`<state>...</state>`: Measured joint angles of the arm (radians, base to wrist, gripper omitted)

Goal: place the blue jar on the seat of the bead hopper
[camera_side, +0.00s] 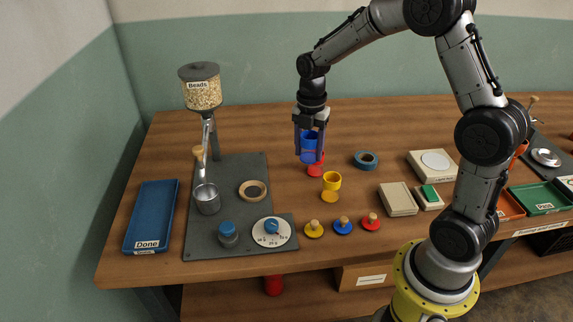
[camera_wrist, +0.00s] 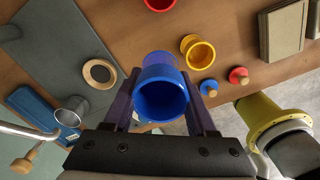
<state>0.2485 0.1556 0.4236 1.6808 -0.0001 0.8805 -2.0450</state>
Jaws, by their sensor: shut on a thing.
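My gripper (camera_side: 309,155) is shut on the blue jar (camera_side: 309,141) and holds it above the table. In the wrist view the jar (camera_wrist: 160,95) sits between the two fingers, its open mouth facing the camera. The bead hopper (camera_side: 202,94) stands at the left, a clear container of beads on a post on a grey base plate (camera_side: 240,168). A tan ring (camera_side: 253,190) lies on this plate, perhaps the seat; it is empty and also shows in the wrist view (camera_wrist: 100,72). The jar is to the right of the plate.
A metal cup (camera_side: 207,199) is below the hopper's spout. A dial (camera_side: 271,232) and a blue-topped knob (camera_side: 228,231) are at the plate's front. A red jar (camera_side: 316,169) and a yellow jar (camera_side: 331,183) stand near the held jar. A blue tray (camera_side: 152,216) is far left.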

